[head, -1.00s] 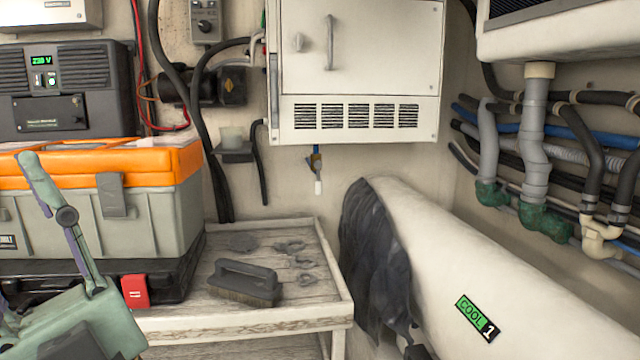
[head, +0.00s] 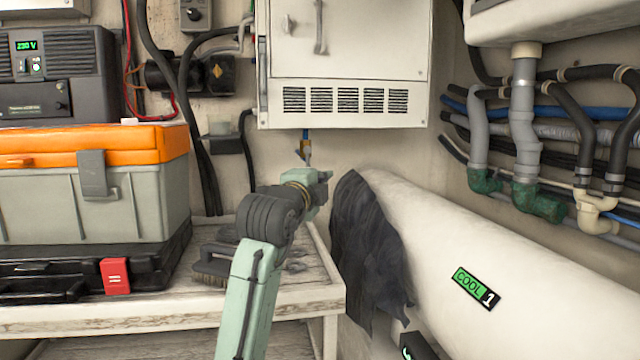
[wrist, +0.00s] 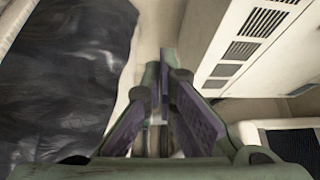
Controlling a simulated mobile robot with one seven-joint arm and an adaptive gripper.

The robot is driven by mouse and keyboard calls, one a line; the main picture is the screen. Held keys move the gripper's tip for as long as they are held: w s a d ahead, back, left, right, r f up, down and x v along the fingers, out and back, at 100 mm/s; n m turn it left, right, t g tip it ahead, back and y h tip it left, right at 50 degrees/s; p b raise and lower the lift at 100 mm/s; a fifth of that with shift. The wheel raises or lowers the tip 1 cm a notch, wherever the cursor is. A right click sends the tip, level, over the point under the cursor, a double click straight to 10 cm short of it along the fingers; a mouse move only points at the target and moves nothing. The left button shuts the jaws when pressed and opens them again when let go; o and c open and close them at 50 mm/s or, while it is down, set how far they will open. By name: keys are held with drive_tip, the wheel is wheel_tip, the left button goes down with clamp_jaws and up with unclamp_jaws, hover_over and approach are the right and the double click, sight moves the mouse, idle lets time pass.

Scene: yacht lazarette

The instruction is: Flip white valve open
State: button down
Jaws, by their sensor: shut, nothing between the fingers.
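The valve (head: 305,149) hangs on a short blue pipe under the white wall cabinet. My gripper (head: 322,177) is just below the valve in the head view, partly hidden by my own wrist. In the wrist view the gripper's (wrist: 162,80) purple-padded fingers are together, with nothing held. I cannot tell whether the fingers touch the handle.
The vented white cabinet (head: 346,102) is above my gripper. A large white cylinder (head: 480,235) with a dark cloth (head: 365,240) lies to the right. The wooden shelf (head: 300,300), brush (head: 210,268) and orange-lidded toolbox (head: 80,195) are at lower left.

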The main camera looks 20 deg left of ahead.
sight(308, 165)
drive_tip(key=shift+w+d+f+m+g, duration=0.2)
drive_tip(key=shift+w+f+m+g, duration=0.15)
drive_tip(key=shift+f, duration=0.2)
drive_tip(key=w+a+p, duration=0.4)
drive_tip(key=w, duration=0.4)
drive_tip(key=shift+w, duration=0.3)
